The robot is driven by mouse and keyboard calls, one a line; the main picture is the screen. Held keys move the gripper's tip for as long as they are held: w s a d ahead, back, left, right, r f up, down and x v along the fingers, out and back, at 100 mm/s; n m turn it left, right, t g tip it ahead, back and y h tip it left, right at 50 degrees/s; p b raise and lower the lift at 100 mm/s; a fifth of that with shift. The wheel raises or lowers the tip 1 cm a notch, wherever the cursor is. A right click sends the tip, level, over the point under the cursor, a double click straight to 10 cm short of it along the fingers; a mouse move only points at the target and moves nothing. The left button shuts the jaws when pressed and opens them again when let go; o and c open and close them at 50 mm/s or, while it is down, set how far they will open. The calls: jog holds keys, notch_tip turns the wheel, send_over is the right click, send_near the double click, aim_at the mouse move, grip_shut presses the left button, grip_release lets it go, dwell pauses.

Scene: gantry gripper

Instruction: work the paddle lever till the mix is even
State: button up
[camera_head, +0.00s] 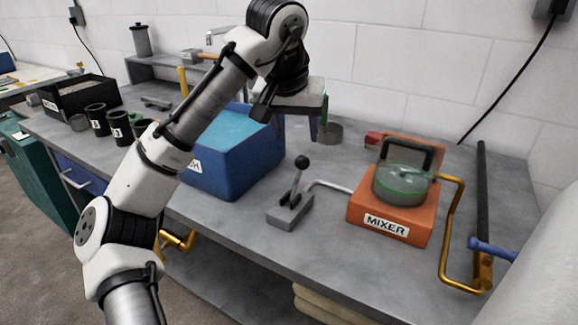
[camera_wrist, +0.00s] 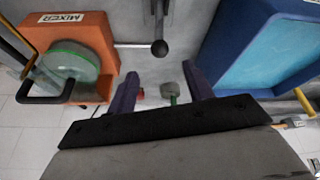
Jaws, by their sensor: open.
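The paddle lever (camera_head: 297,180) is a metal stick with a black ball knob, standing nearly upright in a grey base (camera_head: 290,211). Its knob (camera_wrist: 159,48) also shows in the wrist view, beyond my fingers. A metal rod runs from the base towards the orange mixer (camera_head: 391,215). The mixer carries a round bowl (camera_head: 401,186) with a green-rimmed clear lid and a dark handle; the bowl also shows in the wrist view (camera_wrist: 70,65). The contents' evenness cannot be told. My gripper (camera_head: 299,132) is open and empty, above and behind the lever, not touching it.
A blue bin (camera_head: 235,165) stands left of the lever. A yellow bent bar (camera_head: 449,220) and a dark post (camera_head: 482,200) stand right of the mixer. Bench in front of the lever is clear.

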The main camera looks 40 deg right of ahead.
aim_at(302, 161)
jog(key=x, duration=1.3)
jog(key=shift+s+f+p, duration=0.1)
jog(key=shift+p, duration=0.2)
grip_shut()
